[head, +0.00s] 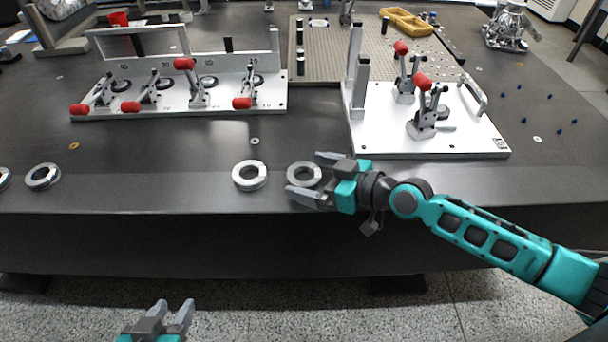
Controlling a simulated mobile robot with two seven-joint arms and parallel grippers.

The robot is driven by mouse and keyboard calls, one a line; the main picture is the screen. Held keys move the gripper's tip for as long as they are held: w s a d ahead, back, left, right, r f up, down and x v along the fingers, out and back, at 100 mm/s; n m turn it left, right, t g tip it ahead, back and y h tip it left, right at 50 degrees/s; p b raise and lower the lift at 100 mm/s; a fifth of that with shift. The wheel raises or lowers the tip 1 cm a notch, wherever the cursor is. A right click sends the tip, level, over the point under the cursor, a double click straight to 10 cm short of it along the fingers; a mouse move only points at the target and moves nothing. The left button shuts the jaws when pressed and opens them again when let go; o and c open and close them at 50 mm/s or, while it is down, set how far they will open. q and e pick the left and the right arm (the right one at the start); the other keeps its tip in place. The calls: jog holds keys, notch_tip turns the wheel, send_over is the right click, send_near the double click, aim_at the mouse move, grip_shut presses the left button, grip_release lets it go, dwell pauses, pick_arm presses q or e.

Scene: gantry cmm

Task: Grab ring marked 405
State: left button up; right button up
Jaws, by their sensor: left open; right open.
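Several metal rings lie near the front edge of the dark table. One ring (304,174) lies between the spread fingers of my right gripper (312,177), which is open and reaches in from the right; I cannot tell whether the fingers touch it. A second ring (249,175) lies just left of it. A third ring (42,177) lies at the far left, with part of another ring (3,178) at the picture's edge. No number is readable on any ring. My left gripper (174,310) is open and empty, low in front of the table.
A white fixture with red-tipped clamps (180,104) stands at the back left. A white plate with two clamps (470,135) stands at the right. The table (150,190) is clear between the left rings and the middle rings.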

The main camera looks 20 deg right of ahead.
jog(key=shift+c, duration=0.4)
jog(key=c, duration=1.2)
jog(key=shift+c, duration=0.6)
jog(key=shift+r, duration=0.15)
